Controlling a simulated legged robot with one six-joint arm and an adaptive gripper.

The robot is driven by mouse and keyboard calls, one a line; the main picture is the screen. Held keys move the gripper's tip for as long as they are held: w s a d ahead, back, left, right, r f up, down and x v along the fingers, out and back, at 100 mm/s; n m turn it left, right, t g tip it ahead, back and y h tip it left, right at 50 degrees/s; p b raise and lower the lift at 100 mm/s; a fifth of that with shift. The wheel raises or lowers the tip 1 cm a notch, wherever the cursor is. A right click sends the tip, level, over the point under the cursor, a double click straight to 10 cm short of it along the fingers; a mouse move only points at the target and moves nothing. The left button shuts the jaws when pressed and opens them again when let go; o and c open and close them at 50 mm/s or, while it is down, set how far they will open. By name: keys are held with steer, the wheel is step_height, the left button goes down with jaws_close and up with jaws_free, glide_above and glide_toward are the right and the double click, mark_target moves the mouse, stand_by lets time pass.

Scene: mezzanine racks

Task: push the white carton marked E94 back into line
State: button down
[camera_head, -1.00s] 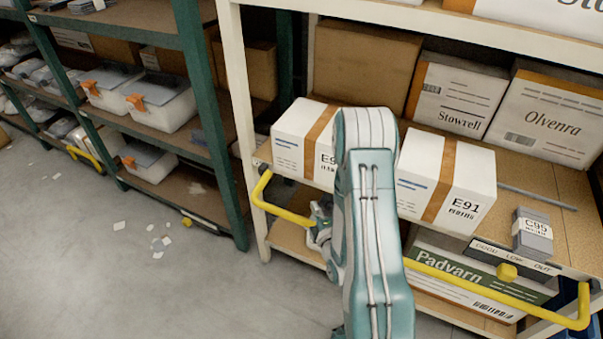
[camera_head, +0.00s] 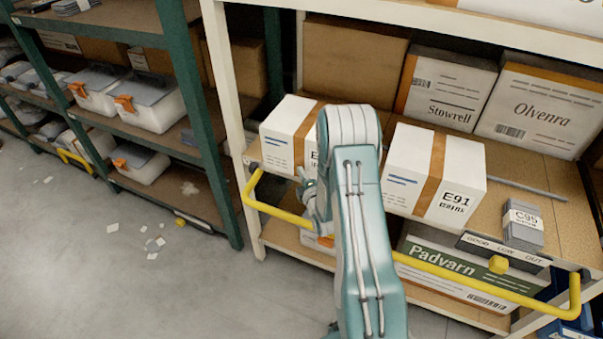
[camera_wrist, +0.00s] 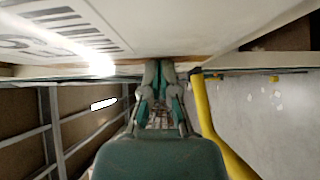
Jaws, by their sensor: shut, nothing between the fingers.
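A white carton (camera_head: 284,140) with a brown tape band stands at the front of the shelf in the head view. Its label shows only an "E"; my arm hides the rest, so I cannot read the full number. A white printed face, likely the same carton, fills the top of the wrist view (camera_wrist: 150,28). My gripper (camera_head: 307,180) is at the carton's lower front, above the yellow rail. In the wrist view my gripper (camera_wrist: 158,68) is shut and empty, its tips at the white face's edge. I cannot tell whether they touch it.
A white carton marked E91 (camera_head: 462,185) stands right of my arm. The yellow rail (camera_head: 450,272) runs along the shelf front and shows close beside my gripper in the wrist view (camera_wrist: 205,115). Cartons Stowrell (camera_head: 447,88) and Olvenra (camera_head: 543,105) stand behind.

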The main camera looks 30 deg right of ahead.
steer(key=shift+a, duration=0.2)
steer(key=shift+w, duration=0.1)
steer(key=w+d, duration=0.1)
steer(key=d, duration=0.1)
steer(key=w+d, duration=0.2)
steer(key=shift+w+d, duration=0.1)
steer(key=shift+d, duration=0.2)
steer(key=shift+a, duration=0.1)
